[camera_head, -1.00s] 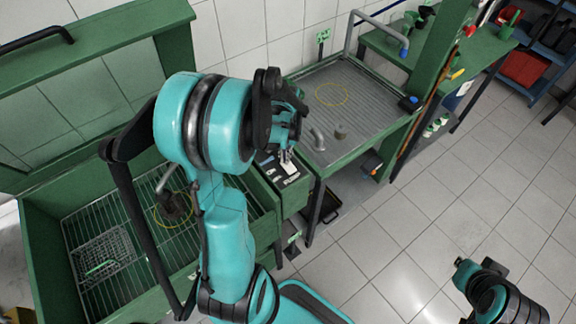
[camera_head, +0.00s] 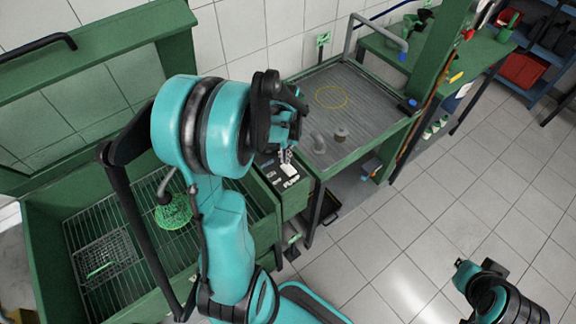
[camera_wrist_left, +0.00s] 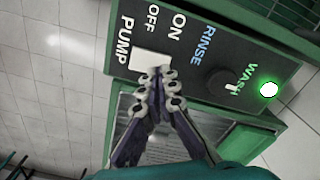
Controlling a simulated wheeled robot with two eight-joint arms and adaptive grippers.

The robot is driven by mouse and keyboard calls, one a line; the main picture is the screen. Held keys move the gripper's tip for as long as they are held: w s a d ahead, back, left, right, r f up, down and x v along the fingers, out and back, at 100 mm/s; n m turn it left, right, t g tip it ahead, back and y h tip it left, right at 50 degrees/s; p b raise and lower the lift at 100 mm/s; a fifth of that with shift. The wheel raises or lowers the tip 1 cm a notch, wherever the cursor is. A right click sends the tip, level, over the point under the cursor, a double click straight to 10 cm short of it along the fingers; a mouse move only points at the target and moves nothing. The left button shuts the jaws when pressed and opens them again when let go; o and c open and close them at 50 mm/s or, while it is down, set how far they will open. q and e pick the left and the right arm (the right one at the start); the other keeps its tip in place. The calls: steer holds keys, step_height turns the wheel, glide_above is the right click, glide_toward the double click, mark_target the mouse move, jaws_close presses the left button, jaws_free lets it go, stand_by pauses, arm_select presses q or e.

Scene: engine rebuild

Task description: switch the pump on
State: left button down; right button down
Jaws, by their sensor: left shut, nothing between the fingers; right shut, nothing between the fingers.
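In the left wrist view the control panel (camera_wrist_left: 190,45) carries the words PUMP, OFF, ON, RINSE and WASH. A white pump switch (camera_wrist_left: 150,62) sits below PUMP and OFF. My left gripper (camera_wrist_left: 157,74) is shut and empty, its fingertips at the switch's lower edge; I cannot tell whether they touch. A dark selector knob (camera_wrist_left: 222,80) is between RINSE and WASH, and a green lamp (camera_wrist_left: 268,90) is lit beside WASH. In the head view my left gripper (camera_head: 285,154) is over the panel (camera_head: 285,179). My right gripper (camera_head: 464,272) is shut and empty over the floor.
The green washer basin (camera_head: 38,262) holds a wire basket (camera_head: 103,260) and a bright green round patch (camera_head: 173,212) on its grate. A grey-topped bench (camera_head: 372,103) with a small part (camera_head: 341,135) is right of the panel. The floor at right is clear.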

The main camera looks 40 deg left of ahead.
mark_target(287, 166)
arm_select(q)
steer(key=shift+r+p, duration=1.55)
steer(key=shift+r, duration=0.8)
steer(key=shift+d, duration=0.2)
steer(key=s+d+m+t+b, duration=0.1)
steer(key=s+d+t+b, duration=0.2)
steer(key=d+b, duration=0.2)
steer(key=s+d+m+t+b, duration=0.1)
steer(key=s+d+t+b, duration=0.2)
steer(key=d, duration=0.9)
steer(key=t+b, duration=0.1)
steer(key=b, duration=0.2)
steer(key=shift+s+r+m, duration=0.25)
steer(key=shift+s+m, duration=0.15)
steer(key=shift+d, duration=0.1)
